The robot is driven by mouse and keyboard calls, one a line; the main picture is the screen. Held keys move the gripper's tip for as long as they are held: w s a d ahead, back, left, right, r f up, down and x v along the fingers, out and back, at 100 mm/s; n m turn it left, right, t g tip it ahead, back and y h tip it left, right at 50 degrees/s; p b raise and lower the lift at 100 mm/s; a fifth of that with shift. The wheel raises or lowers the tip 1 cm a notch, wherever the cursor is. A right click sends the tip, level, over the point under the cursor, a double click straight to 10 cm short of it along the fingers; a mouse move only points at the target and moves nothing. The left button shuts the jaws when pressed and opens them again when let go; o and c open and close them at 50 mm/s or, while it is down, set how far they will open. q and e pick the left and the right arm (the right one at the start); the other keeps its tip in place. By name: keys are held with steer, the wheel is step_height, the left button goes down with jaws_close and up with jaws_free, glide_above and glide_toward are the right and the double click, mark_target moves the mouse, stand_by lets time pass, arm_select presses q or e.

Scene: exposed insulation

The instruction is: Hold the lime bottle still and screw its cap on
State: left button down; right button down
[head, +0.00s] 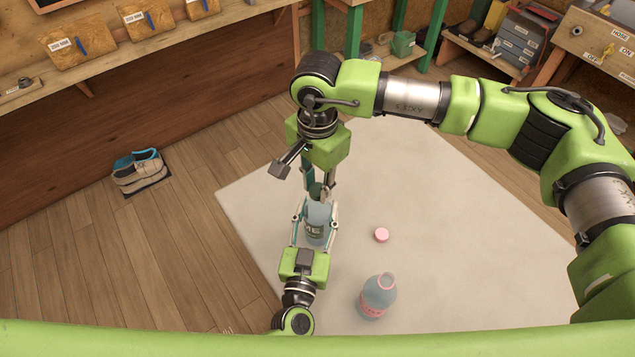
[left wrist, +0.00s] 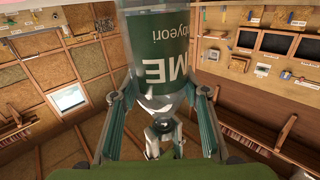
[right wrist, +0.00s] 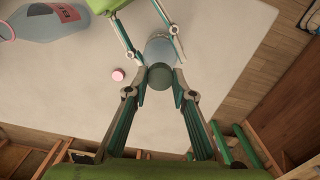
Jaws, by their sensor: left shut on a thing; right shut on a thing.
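The lime bottle (head: 317,222) stands upright on the pale mat, with a dark green label that also shows in the left wrist view (left wrist: 170,50). My left gripper (head: 316,216) is shut around its body from the near side. My right gripper (head: 318,188) points down from above, shut on the dark green lime cap (right wrist: 159,76). The cap is over the bottle's mouth in the right wrist view. Whether its thread is engaged cannot be told, as the fingers and cap hide the neck.
A second bottle (head: 377,296) with a pink label stands uncapped at the right, and a pink cap (head: 381,235) lies on the mat (head: 430,190) beyond it. Shoes (head: 138,170) sit on the wooden floor at left. A workbench (head: 140,55) runs along the back.

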steer(key=m, duration=0.7)
steer(key=shift+m, duration=0.3)
steer(key=m, duration=1.9)
steer(key=shift+m, duration=0.3)
steer(key=c, duration=1.7)
jaws_free()
steer(key=shift+r, duration=2.2)
